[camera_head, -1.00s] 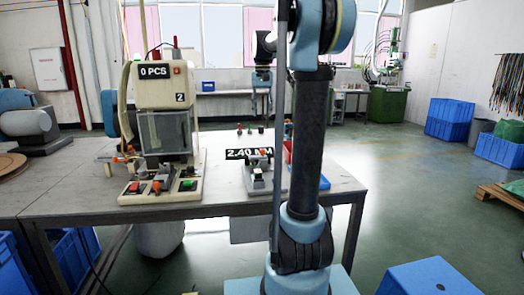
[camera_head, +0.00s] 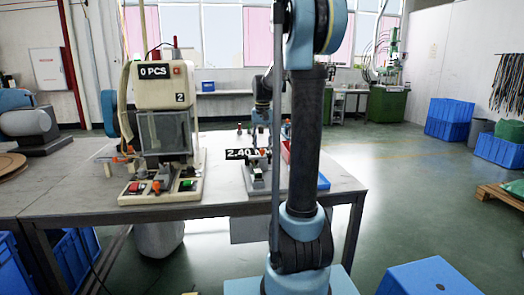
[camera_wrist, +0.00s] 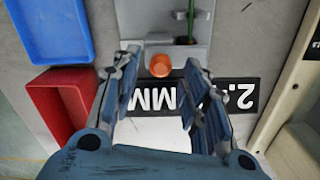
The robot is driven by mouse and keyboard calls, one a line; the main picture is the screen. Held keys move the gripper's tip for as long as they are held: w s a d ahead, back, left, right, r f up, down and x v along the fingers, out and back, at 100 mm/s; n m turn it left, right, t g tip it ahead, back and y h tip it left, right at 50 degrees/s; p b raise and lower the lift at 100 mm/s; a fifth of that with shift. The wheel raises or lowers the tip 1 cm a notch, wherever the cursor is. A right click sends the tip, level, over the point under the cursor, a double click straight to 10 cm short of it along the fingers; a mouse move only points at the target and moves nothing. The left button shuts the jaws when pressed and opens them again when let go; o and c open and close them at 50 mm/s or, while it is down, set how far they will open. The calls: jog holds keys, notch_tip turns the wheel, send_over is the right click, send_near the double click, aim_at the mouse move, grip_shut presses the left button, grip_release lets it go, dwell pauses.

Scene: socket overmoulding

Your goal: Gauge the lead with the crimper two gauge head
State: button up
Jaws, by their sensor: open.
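The gauge head (camera_head: 262,180) is a small grey unit with a 2.40 MM display (camera_head: 237,154). It stands on the table to the right of the crimper marked 2 (camera_head: 164,95). In the wrist view, the gauge's grey body (camera_wrist: 155,22) lies at the top, with an orange round knob (camera_wrist: 160,66) and the black display (camera_wrist: 236,93). My gripper (camera_wrist: 161,62) is open above it, one finger on each side of the knob, with nothing held. Whether the fingers touch the knob cannot be told. A thin dark green piece (camera_wrist: 191,22) shows on the gauge, possibly the lead.
A red bin (camera_wrist: 60,102) and a blue bin (camera_wrist: 47,35) lie left of my gripper in the wrist view. A cream machine edge (camera_wrist: 292,85) is close on the right. Several small items stand behind the gauge. The table's right edge is near the bins.

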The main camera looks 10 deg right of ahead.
jog(key=shift+f, duration=1.2)
grip_shut()
